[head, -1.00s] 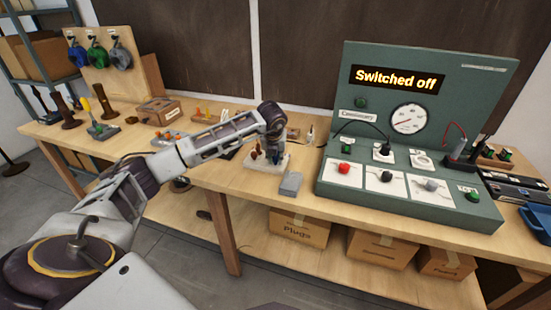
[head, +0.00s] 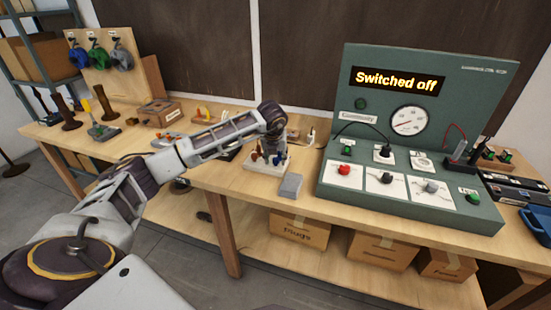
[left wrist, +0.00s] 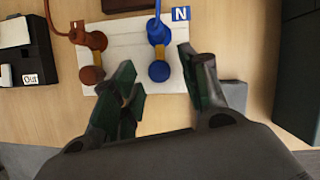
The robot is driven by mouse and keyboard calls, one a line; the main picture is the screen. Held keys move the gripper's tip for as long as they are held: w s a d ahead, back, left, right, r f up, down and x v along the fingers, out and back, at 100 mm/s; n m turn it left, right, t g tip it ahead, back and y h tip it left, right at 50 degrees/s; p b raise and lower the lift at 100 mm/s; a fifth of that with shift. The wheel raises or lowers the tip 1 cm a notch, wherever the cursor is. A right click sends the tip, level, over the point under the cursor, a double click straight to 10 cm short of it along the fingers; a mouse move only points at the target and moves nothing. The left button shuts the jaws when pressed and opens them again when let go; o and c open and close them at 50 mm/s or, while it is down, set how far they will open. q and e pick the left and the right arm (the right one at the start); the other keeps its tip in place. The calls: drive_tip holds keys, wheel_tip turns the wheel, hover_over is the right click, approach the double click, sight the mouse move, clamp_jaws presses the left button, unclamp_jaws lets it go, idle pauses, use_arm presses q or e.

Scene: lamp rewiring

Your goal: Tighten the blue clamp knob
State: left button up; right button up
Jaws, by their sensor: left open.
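The blue clamp knob (left wrist: 159,71) sits on a white terminal plate (left wrist: 130,45), in line with a blue post that has a blue wire and stands by the "N" label (left wrist: 180,14). A brown knob (left wrist: 91,74) sits to its left with its own post and wire. My left gripper (left wrist: 163,92) is open and empty, its fingers spread to either side below the blue knob in the left wrist view; contact cannot be told. In the head view my left gripper (head: 273,146) hangs over the white plate (head: 258,163), partly hiding the knobs. My right gripper is not in view.
A grey block (head: 291,186) lies just right of the plate. The green test panel (head: 415,110) reads "Switched off" and stands further right. A black block marked "Out" (left wrist: 25,65) is left of the plate. The bench front is mostly clear.

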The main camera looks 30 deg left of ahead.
use_arm(q)
drive_tip(key=v, duration=1.1)
drive_tip(key=shift+s+d, duration=0.1)
idle(0.4)
